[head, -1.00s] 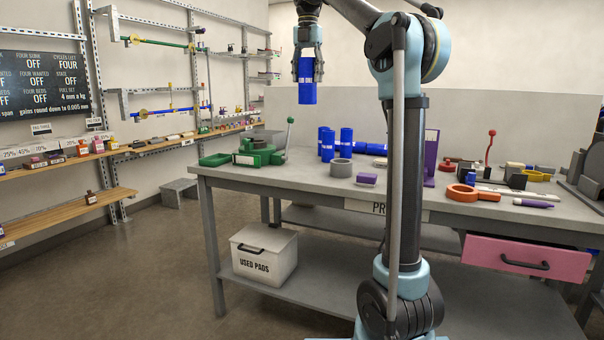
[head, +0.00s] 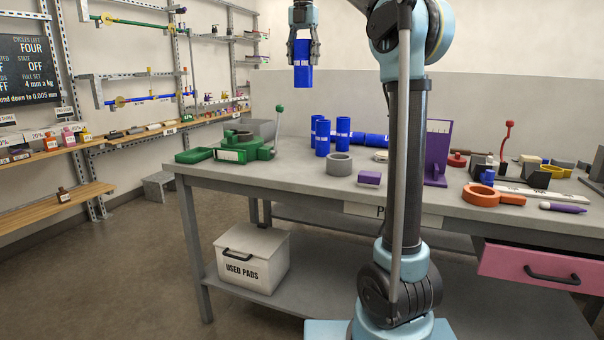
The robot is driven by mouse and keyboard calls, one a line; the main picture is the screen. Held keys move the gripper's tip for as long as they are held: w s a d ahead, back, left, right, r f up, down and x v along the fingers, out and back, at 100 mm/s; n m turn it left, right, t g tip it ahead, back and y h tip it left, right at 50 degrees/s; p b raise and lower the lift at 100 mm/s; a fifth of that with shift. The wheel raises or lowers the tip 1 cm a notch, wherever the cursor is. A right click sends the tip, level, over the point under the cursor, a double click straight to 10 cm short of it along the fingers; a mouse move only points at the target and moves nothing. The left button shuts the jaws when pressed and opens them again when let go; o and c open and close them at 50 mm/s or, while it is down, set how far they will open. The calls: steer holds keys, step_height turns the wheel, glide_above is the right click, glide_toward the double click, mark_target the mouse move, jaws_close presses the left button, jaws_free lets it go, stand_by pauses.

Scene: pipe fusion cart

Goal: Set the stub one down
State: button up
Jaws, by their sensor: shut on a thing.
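A blue pipe piece with white lettering that seems to read "STUB ONE" (head: 302,71) hangs upright in my gripper (head: 303,50), which is shut on its upper part. It is well above the grey workbench (head: 270,175) and touches nothing below. Several similar blue pipe pieces (head: 342,137) stand upright on the bench below and to the right of it. Another blue pipe (head: 370,139) lies on its side behind them.
On the bench are a green tool with a lever (head: 245,148), a green tray (head: 194,155), a grey ring (head: 340,164), a purple block (head: 370,178), a purple upright stand (head: 437,150) and an orange ring tool (head: 480,195). Bare bench top lies along the front left. A pink drawer (head: 540,262) stands open.

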steer(key=shift+a+f, duration=0.25)
steer(key=shift+f, duration=0.15)
step_height(320, 180, down, 28)
steer(key=shift+s+f, duration=0.1)
steer(key=shift+f, duration=0.05)
stand_by(0.4)
steer(key=o, duration=1.2)
step_height(320, 180, up, 12)
steer(key=shift+r, duration=0.1)
